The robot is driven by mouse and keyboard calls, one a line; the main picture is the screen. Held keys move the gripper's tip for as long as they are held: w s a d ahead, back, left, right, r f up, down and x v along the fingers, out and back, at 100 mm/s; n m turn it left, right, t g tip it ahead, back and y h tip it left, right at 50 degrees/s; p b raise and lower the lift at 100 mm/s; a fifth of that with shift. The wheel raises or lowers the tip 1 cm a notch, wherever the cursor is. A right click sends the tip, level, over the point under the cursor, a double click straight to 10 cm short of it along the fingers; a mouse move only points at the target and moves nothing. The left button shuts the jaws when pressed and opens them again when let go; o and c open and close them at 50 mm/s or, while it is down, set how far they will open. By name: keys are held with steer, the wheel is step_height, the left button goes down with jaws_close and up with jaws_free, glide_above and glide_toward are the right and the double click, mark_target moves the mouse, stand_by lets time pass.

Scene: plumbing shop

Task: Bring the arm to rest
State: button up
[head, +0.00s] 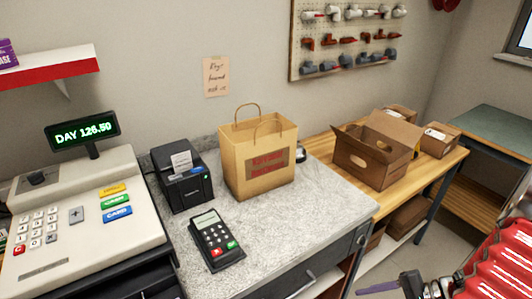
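My gripper (408,285) shows in the bottom right corner of the head view, in front of the counter's right side and partly cut off by the lower edge. A thin dark purple finger-like part points left from it. The red ribbed part to its right looks like my arm. I cannot tell whether the gripper is open or shut, and I see nothing clearly held in it. It appears apart from the counter and the wooden bench.
A grey stone counter (285,235) holds a cash register (85,215), a receipt printer (182,180), a card terminal (215,238) and a paper bag (258,160). A wooden bench (325,150) behind carries an open cardboard box (368,160). Floor shows between bench and arm.

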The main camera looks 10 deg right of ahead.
steer(key=w+a+r+n+h, duration=0.1)
steer(key=a+r+n+h, duration=0.4)
steer(key=a+r, duration=0.5)
steer(key=w+a+r+n+t+h, duration=0.1)
steer(key=a+r+n+h, duration=0.3)
steer(key=a+r+n, duration=0.5)
step_height(320, 180, up, 8)
steer(key=shift+a+r+h, duration=0.1)
steer(key=shift+a+h, duration=0.3)
steer(key=shift+a, duration=0.85)
steer(key=shift+c, duration=0.4)
stand_by(0.4)
